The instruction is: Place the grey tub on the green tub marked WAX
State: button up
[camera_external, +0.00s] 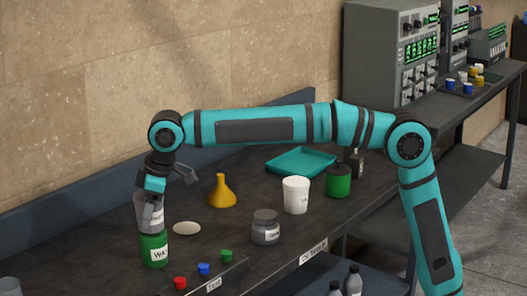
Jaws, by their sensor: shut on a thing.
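The green tub (154,249) stands upright at the left front of the dark table, with a white label partly readable as WA. A grey tub (152,219) is right above it, its lower edge at the green tub's top. I cannot tell whether they touch or a small gap is left. My gripper (149,205) points down and is shut on the grey tub, hiding much of its upper part.
A white disc (187,228) and a yellow funnel (222,191) lie to the right. A grey lidded jar (266,229), a white cup (296,195) and a dark green container (338,181) stand farther right. A button strip (205,277) is in front.

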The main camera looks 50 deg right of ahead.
jog(key=shift+f, duration=0.35)
jog(key=shift+f, duration=0.1)
jog(key=o, duration=1.2)
jog(key=shift+o, duration=0.2)
jog(key=v, duration=1.2)
jog(key=shift+d, duration=0.1)
